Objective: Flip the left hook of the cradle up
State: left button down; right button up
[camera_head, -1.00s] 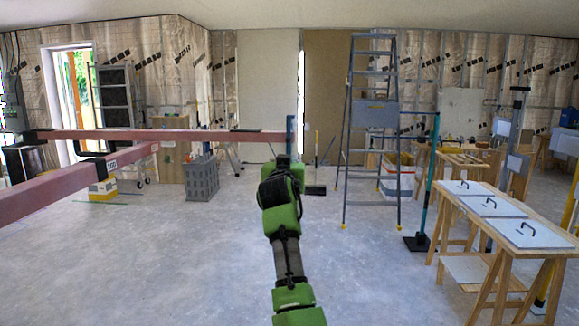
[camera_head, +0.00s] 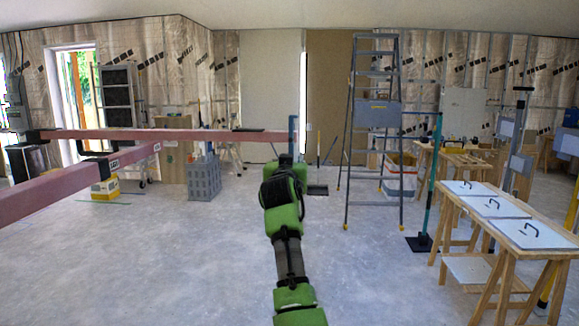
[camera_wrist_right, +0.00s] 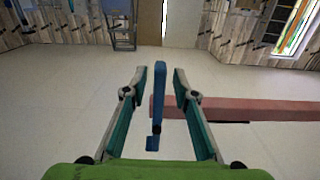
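The cradle shows as dusty-red beams in the head view: a far crossbar (camera_head: 180,135) and a nearer arm (camera_head: 60,190) at left. A blue hook (camera_head: 292,130) stands upright at the far crossbar's right end. In the right wrist view the hook (camera_wrist_right: 159,95) is a blue upright bar with a small foot, beside the end of the red beam (camera_wrist_right: 240,109). My right gripper (camera_wrist_right: 156,78) is open, with one finger on each side of the hook and a visible gap to both. In the head view my green wrist hides its fingers. My left gripper is out of view.
A stepladder (camera_head: 375,115) stands right of the arm, and a teal pole (camera_head: 431,185) on a black base beside it. A wooden trestle table (camera_head: 455,205) with white panels is at right. The floor in front is clear.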

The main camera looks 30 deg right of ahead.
jog(key=v, duration=1.2)
jog(key=shift+w+f, duration=0.15)
dwell(0.3)
